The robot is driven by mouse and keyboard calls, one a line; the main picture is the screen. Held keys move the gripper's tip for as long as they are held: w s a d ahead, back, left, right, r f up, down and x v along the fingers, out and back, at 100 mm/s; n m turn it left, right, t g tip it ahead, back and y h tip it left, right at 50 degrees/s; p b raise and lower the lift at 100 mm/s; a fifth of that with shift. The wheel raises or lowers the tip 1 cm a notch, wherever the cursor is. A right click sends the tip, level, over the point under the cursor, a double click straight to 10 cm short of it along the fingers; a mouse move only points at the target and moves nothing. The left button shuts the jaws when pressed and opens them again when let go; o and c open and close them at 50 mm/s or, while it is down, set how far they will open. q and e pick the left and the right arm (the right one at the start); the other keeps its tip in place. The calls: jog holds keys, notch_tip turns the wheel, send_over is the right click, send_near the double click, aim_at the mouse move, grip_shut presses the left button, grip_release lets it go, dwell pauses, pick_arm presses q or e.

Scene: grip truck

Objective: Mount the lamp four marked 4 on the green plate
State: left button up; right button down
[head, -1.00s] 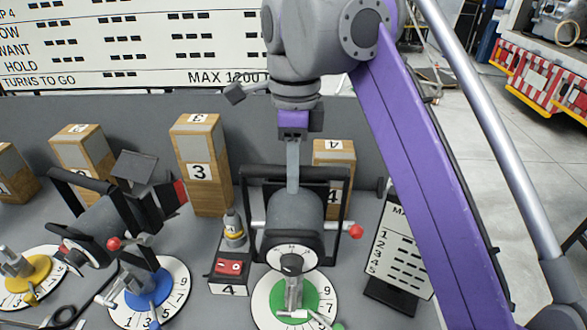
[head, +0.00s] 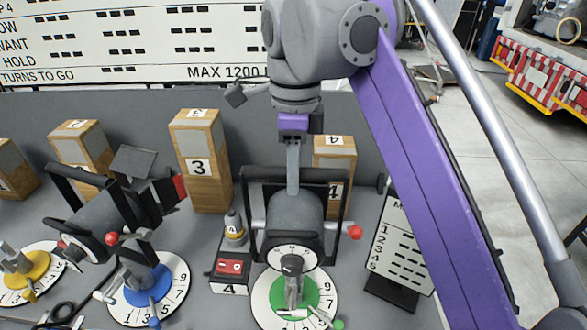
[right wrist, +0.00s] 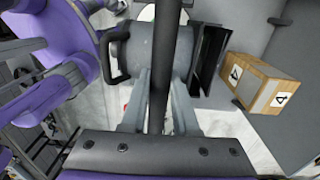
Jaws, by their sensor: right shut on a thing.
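The grey lamp (head: 295,212), with a black yoke and a dial on its near end, is upright over the green plate (head: 322,288). I take it for lamp four; its own number is not legible. My right gripper (head: 293,182) reaches down from above and is shut on its black yoke bar. In the right wrist view the dark bar (right wrist: 163,75) runs between the two grey fingers. A grey metal fitting (head: 293,290) shows below the dial, at the plate. I cannot tell whether the lamp is seated in it. My left gripper is not in view.
A box with a red switch and a 4 label (head: 229,270) stands close left of the lamp. Wooden block 3 (head: 200,165) and block 4 (head: 335,150) stand behind. Another lamp (head: 100,225) is over the blue plate (head: 148,285). A sign (head: 400,248) stands right.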

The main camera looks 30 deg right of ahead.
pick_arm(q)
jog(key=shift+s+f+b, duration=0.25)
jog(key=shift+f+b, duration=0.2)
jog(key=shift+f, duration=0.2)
pick_arm(e)
jog(key=shift+f, duration=1.1)
jog(key=c, duration=0.6)
grip_release()
jog(key=r+p, duration=0.2)
jog(key=r, duration=0.3)
jog(key=r+p, duration=0.1)
jog(key=r, duration=0.4)
jog(key=shift+w+d+r+p, duration=0.15)
jog(key=shift+w+r+p, duration=0.05)
jog(key=shift+r+p, duration=0.2)
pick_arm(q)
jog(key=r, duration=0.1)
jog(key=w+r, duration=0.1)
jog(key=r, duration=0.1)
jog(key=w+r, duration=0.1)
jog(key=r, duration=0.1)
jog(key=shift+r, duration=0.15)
pick_arm(e)
jog(key=shift+s, duration=0.15)
